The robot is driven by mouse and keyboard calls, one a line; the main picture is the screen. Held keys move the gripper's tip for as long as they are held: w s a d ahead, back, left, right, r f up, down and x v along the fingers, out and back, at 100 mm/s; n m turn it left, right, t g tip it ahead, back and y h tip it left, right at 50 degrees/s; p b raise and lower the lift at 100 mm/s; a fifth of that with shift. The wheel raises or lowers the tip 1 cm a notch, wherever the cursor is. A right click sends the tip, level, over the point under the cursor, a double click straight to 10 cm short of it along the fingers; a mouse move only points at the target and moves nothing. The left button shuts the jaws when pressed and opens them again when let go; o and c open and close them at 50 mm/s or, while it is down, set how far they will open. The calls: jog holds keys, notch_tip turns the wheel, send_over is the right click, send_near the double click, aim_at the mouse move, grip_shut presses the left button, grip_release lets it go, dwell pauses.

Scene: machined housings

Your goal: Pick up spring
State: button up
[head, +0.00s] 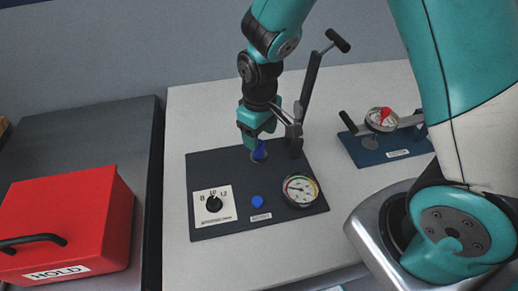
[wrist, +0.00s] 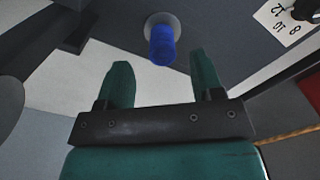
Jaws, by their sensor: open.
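The spring looks like a short blue cylinder (wrist: 162,46) standing on a round grey seat on a dark panel. In the head view it is a small patch of blue (head: 260,151), partly hidden by my gripper (head: 253,142). In the wrist view my gripper (wrist: 161,72) is open and empty. Its two green fingers are spread apart, and the blue cylinder appears just past their tips, roughly centred between them. I see no contact.
The dark panel (head: 225,172) also bears a numbered dial (head: 213,205), a blue button (head: 257,201), a gauge (head: 300,189) and an upright black-handled lever (head: 312,85) close by my gripper. A second gauge fixture (head: 370,155) stands right. A red HOLD box (head: 75,215) sits left.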

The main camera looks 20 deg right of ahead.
notch_tip(320, 180, down, 4)
jog(key=shift+a+f+p, duration=0.1)
jog(key=shift+a+p, duration=0.05)
jog(key=shift+p, duration=0.15)
jog(key=c, duration=1.1)
jog(key=shift+w, duration=0.1)
